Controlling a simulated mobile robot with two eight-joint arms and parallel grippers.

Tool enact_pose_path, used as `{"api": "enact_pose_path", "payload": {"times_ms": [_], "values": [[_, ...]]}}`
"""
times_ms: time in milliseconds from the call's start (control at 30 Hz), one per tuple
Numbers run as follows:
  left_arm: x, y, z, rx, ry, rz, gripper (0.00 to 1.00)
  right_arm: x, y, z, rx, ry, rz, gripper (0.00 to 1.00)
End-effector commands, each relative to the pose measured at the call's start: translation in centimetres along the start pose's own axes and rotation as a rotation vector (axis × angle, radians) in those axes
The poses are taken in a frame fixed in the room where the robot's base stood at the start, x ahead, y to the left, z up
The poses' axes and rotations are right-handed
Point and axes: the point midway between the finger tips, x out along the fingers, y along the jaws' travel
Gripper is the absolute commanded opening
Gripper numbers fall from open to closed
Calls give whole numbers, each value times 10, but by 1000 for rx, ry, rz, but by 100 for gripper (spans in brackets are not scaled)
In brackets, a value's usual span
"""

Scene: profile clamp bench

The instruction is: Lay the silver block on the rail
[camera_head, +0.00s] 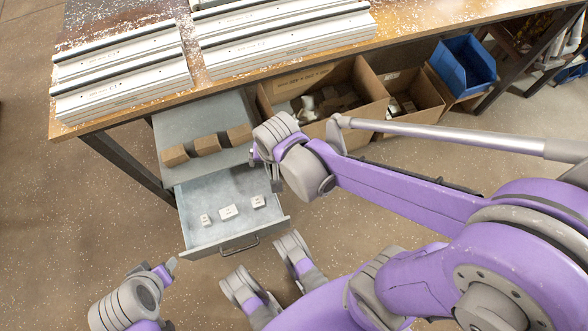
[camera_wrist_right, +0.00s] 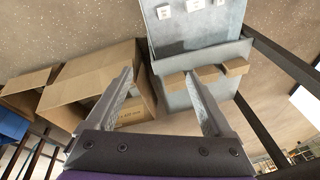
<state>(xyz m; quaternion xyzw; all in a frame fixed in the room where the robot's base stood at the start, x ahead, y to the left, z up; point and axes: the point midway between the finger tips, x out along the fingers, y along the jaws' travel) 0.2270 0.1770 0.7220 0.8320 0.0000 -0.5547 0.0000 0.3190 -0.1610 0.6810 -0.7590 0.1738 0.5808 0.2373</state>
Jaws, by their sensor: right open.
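Three small pale silver-white blocks lie apart in the open drawer (camera_head: 190,240): a left block (camera_head: 206,220), a middle block (camera_head: 228,212) and a right block (camera_head: 258,201). I cannot tell which is the silver block meant. Long pale rails lie in a left stack (camera_head: 125,75) and a right stack (camera_head: 285,45) on the bench. My right gripper (camera_head: 264,171) is open and empty above the drawer's right back side; its spread fingers (camera_wrist_right: 158,78) show in the right wrist view. My left gripper (camera_head: 170,290) is at the lower left, its jaw opening unclear.
Three brown blocks (camera_head: 207,145) sit on the grey cabinet top (camera_head: 190,118) behind the drawer. An open cardboard box (camera_head: 370,115) with dark pieces, a smaller box (camera_head: 425,98) and a blue bin (camera_head: 465,65) stand to the right. The bench edge (camera_head: 105,123) overhangs the cabinet.

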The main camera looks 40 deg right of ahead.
Motion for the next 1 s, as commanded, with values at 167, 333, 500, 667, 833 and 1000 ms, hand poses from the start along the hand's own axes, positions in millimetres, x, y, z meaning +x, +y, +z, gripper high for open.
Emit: {"api": "enact_pose_path", "payload": {"times_ms": [167,333,500,667,833,1000], "values": [[0,0,0,0,0,0,50,-42,30,28,-290,59,-23,86],[0,0,0,0,0,0,50,-59,48,48,-496,105,-28,86],[0,0,0,0,0,0,50,-64,56,56,-588,125,-26,86],[0,0,0,0,0,0,50,-65,56,56,-600,127,-26,86],[-1,0,0,0,0,0,50,-66,56,56,-598,127,-26,86],[-18,0,-6,0,7,0,50,-84,54,53,-598,133,-28,86]]}}
